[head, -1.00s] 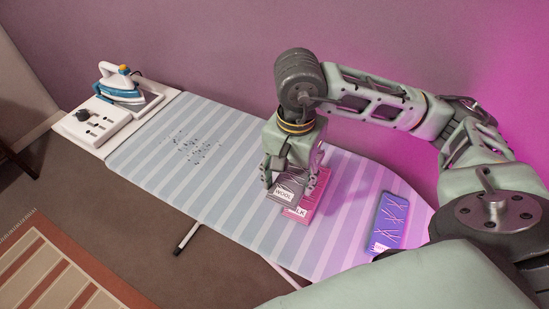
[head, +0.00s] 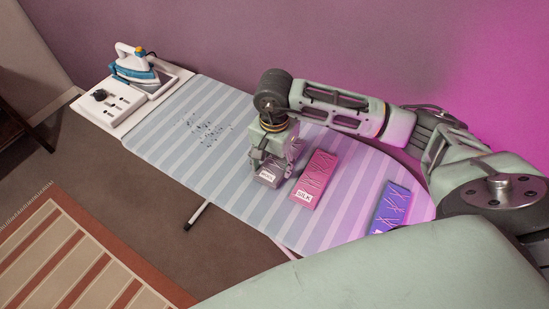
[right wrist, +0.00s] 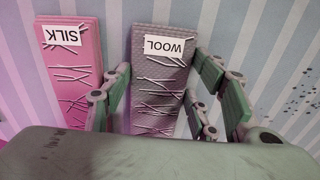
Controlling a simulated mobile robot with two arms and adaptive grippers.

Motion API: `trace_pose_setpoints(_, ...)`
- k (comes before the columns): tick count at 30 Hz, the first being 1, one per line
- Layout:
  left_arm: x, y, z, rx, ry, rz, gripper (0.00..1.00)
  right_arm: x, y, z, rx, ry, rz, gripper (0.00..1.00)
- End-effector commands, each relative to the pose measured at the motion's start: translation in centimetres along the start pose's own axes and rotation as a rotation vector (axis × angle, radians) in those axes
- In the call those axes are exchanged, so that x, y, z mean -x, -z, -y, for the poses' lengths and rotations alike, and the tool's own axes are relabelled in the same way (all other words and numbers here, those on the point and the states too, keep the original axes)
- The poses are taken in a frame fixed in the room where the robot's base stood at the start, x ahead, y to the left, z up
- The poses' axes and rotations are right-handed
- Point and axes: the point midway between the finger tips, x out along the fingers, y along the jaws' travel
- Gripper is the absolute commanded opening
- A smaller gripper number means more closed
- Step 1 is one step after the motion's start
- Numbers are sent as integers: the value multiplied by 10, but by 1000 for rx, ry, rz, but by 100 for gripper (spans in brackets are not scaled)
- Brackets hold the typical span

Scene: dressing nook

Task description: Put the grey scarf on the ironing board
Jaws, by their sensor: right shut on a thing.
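The grey scarf (head: 268,179) is a folded grey strip with a white WOOL label and pale crossed strands. My right gripper (head: 272,164) is shut on it, over the middle of the striped ironing board (head: 240,120). In the right wrist view the scarf (right wrist: 158,75) runs between the fingers (right wrist: 160,105), label end outward. Its near end is hidden by my gripper body. I cannot tell whether its underside touches the board. My left gripper is not in view.
A pink folded piece labelled SILK (head: 316,178) lies just right of the grey scarf. A purple one (head: 391,207) lies near the board's right end. An iron (head: 138,68) stands at the far left end. The board's left-middle, with dark specks, is clear.

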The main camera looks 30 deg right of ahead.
Motion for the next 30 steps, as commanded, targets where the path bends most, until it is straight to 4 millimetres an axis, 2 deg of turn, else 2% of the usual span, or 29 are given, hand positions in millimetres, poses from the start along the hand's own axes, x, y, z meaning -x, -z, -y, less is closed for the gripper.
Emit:
trace_pose_setpoints(9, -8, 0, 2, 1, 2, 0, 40, -6, 0, 0, 0, 0, -1, 28)
trace_pose_setpoints(10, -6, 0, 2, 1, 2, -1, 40, -4, 0, 0, 0, 0, -1, 57)
trace_pose_setpoints(15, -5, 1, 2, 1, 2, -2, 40, -3, 0, 0, 0, 0, 0, 72)
trace_pose_setpoints(25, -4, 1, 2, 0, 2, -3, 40, -3, 0, 0, 0, 0, 0, 73)
trace_pose_setpoints(29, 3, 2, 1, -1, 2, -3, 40, 4, 0, 0, 0, -1, 0, 73)
trace_pose_setpoints(30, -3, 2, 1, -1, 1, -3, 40, 7, 1, 1, 0, 3, -2, 73)
